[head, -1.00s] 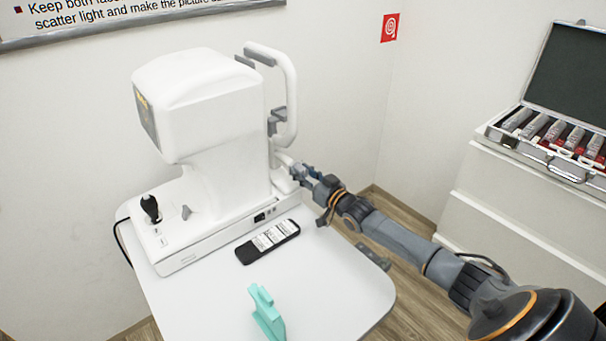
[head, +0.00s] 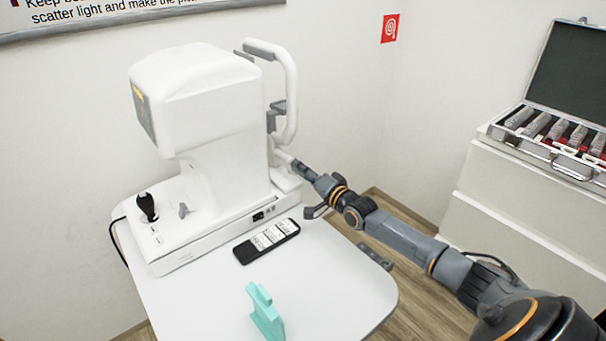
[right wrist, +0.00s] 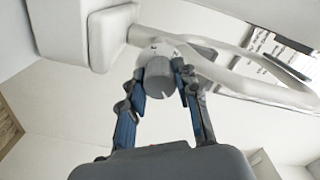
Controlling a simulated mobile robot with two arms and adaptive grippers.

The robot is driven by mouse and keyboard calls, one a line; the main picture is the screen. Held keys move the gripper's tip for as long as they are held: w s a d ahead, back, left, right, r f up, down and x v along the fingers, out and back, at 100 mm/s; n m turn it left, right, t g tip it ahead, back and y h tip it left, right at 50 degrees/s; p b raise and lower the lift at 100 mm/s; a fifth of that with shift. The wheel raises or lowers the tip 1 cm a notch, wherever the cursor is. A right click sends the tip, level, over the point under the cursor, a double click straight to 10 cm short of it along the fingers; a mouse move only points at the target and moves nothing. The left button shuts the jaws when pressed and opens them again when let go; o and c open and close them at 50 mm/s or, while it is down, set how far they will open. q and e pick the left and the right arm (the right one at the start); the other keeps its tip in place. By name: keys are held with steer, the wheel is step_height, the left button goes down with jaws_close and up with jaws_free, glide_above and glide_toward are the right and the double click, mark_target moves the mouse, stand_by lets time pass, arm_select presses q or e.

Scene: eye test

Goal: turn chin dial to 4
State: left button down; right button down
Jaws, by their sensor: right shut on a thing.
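The chin dial is a grey round knob (right wrist: 160,78) on a white part of the eye-test machine (head: 205,90). In the right wrist view it sits between the two blue-padded fingers of my right gripper (right wrist: 159,88), which is shut on it. Small marks show beside the knob but are too small to read, so I cannot tell the setting. In the head view my right gripper (head: 300,170) reaches the machine's far right side, below the white curved frame (head: 290,95); the dial is hidden there. My left gripper is not in view.
On the white table (head: 335,275) lie a black remote-like thing with white labels (head: 267,241) and a teal object (head: 264,310). A black joystick (head: 147,206) stands on the machine's base. An open case (head: 515,140) sits on a white cabinet at right.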

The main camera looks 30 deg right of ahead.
steer(key=shift+m, duration=0.7)
steer(key=shift+b, duration=0.3)
steer(key=c, duration=1)
jaws_free()
steer(key=shift+s, duration=0.1)
steer(key=s, duration=0.8)
steer(key=s+d, duration=0.1)
steer(key=s, duration=0.2)
steer(key=shift+s, duration=0.4)
steer(key=shift+f, duration=0.1)
